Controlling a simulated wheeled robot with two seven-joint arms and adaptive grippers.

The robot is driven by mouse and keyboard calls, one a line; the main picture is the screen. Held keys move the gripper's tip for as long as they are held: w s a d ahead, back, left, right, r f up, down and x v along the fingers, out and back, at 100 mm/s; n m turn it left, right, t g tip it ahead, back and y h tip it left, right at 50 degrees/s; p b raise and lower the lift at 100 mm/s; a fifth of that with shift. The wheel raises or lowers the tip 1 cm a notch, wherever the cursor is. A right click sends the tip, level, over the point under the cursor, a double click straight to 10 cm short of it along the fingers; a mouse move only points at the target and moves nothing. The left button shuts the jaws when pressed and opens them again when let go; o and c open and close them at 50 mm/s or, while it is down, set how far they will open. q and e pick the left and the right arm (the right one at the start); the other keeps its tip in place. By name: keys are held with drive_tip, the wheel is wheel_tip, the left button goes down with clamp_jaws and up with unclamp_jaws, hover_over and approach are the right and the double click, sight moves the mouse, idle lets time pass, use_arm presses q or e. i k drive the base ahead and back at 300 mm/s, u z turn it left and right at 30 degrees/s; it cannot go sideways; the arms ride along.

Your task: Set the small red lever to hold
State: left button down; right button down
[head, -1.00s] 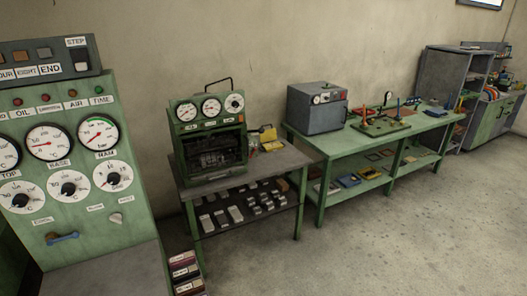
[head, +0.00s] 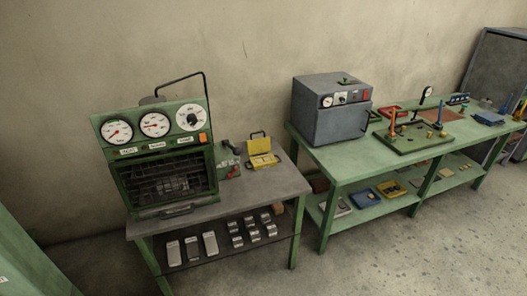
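A small red handle-like part (head: 233,172) shows on a small dark green device (head: 228,158), right of the green oven on the grey-topped table. It is too small to tell whether it is the lever or how it is set. A red spot (head: 365,94) also shows on the front of the grey box oven (head: 330,112); its shape is unclear. No "hold" label is readable. Neither of my grippers is in view.
The green gauge oven (head: 165,155) stands on the grey-topped table (head: 280,184), beside a yellow case (head: 262,160). Grey blocks lie on its lower shelf. A long green bench (head: 375,160) stands to the right. Open floor (head: 390,260) lies in front.

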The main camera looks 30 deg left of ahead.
sight(235, 169)
drive_tip(key=i, duration=1.65)
drive_tip(key=u, duration=2.65)
